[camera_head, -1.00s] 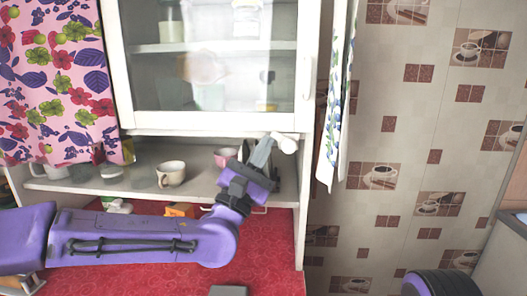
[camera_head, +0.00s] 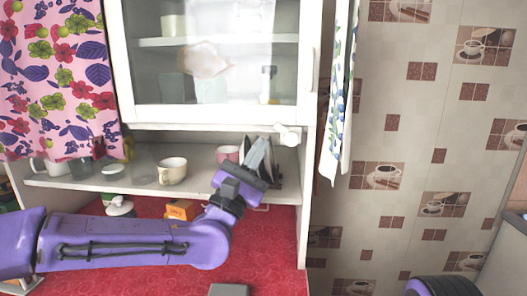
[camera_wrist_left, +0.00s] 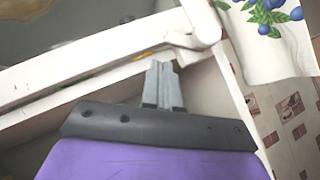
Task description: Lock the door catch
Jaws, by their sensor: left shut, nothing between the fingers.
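The door catch (camera_head: 289,135) is a small white knob at the lower right corner of the white-framed glass cabinet door (camera_head: 216,117). It also shows at the top of the left wrist view (camera_wrist_left: 203,28). My left gripper (camera_head: 260,148) is shut and empty, just below and left of the catch. In the left wrist view its grey fingers (camera_wrist_left: 161,66) point up toward the door's lower edge, close below the catch and apart from it. I cannot tell from these views whether the catch is locked.
An open shelf (camera_head: 130,185) below the door holds a cream mug (camera_head: 172,171), a pink mug (camera_head: 228,154) and glassware. A floral towel (camera_head: 338,100) hangs just right of the cabinet. The red counter (camera_head: 160,278) lies under my left arm.

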